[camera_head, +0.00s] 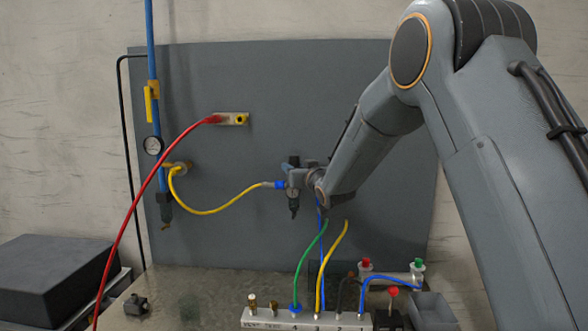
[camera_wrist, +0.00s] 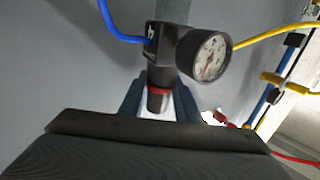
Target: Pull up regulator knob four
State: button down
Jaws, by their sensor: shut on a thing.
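The regulator (camera_head: 293,194) hangs on the grey wall panel, with a yellow hose joined at its left. In the wrist view the dark regulator body (camera_wrist: 170,50) has a round white pressure gauge (camera_wrist: 209,56) on its right side. Its dark knob (camera_wrist: 157,98), with a red ring, sits between the two blue-grey fingers. My gripper (camera_head: 303,168) is shut on this knob, and it also shows in the wrist view (camera_wrist: 160,107). The inner finger contact is partly hidden, and I cannot read a number on the regulator.
Below, a grey manifold (camera_head: 270,318) takes several hoses. A black box (camera_head: 50,275) stands at lower left. Green and yellow hoses hang below my gripper.

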jog(key=shift+r+b, duration=0.45)
jog(key=shift+r, duration=0.25)
jog(key=c, duration=1.3)
grip_release()
jog(key=shift+s, duration=0.15)
jog(key=shift+s+d+f, duration=0.1)
jog(key=shift+s+d, duration=0.05)
jog(key=shift+s, duration=0.1)
jog(key=b+v, duration=0.3)
jog(key=v, duration=0.4)
